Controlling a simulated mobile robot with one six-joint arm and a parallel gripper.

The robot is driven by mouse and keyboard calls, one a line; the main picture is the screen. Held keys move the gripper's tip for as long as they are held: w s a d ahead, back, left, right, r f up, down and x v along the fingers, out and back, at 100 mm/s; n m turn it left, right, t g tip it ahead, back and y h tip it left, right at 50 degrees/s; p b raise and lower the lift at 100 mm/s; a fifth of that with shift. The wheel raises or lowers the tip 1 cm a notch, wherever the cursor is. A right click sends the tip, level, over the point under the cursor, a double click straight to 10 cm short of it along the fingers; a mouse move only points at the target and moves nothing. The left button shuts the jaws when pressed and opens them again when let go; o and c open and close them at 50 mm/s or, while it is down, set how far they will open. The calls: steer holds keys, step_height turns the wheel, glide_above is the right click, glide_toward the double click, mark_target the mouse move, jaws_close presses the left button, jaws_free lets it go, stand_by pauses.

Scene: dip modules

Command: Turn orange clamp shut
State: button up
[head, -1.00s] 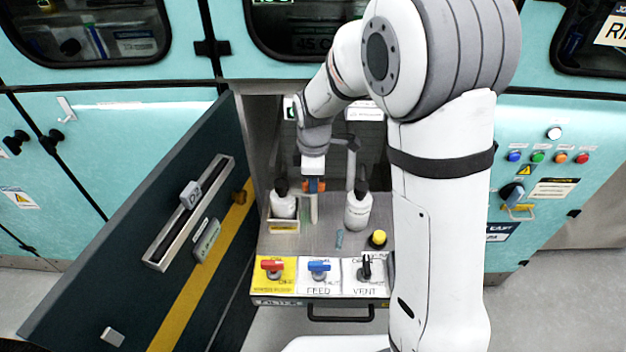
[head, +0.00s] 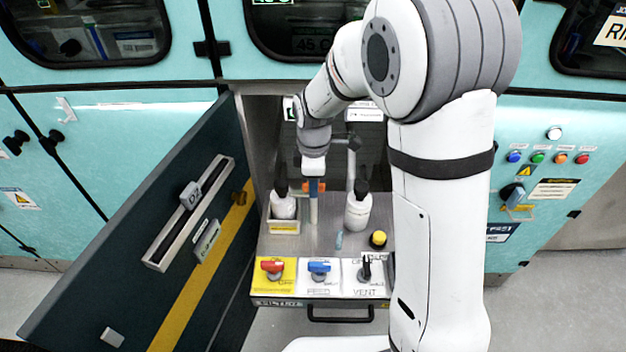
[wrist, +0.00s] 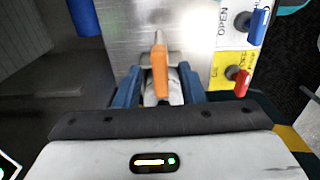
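The orange clamp (wrist: 160,72) shows in the wrist view as an upright orange handle, centred between the two blue fingers of my gripper (wrist: 158,90). Gaps show between the handle and both fingers, so the gripper is open around it. In the head view, the orange clamp (head: 323,186) is small and partly hidden behind my gripper (head: 314,190), above the grey bench between two white bottles. The clamp's lower parts are mostly hidden in both views.
White bottles stand left (head: 283,207) and right (head: 357,211) of my gripper. A yellow-topped knob (head: 379,238) sits at right. Red (head: 272,266), blue (head: 320,267) and black (head: 366,267) valve handles line the front. An open dark door (head: 130,260) stands at left.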

steer(key=shift+r, duration=3.9)
steer(key=shift+d+r, duration=0.1)
steer(key=shift+d, duration=0.05)
steer(key=s+d+r+m+t+p, duration=0.1)
steer(key=s+d+r+m, duration=0.2)
steer(key=s+d+m, duration=0.4)
steer(key=s+d+r+m+t+p, duration=0.1)
steer(key=s+d+r+m, duration=0.3)
steer(key=s+d+m, duration=0.3)
steer(key=s+m, duration=0.3)
steer(key=s, duration=0.2)
steer(key=shift+s+r+m+t, duration=0.15)
steer(key=shift+s+m+t, duration=0.15)
steer(key=shift+m, duration=0.1)
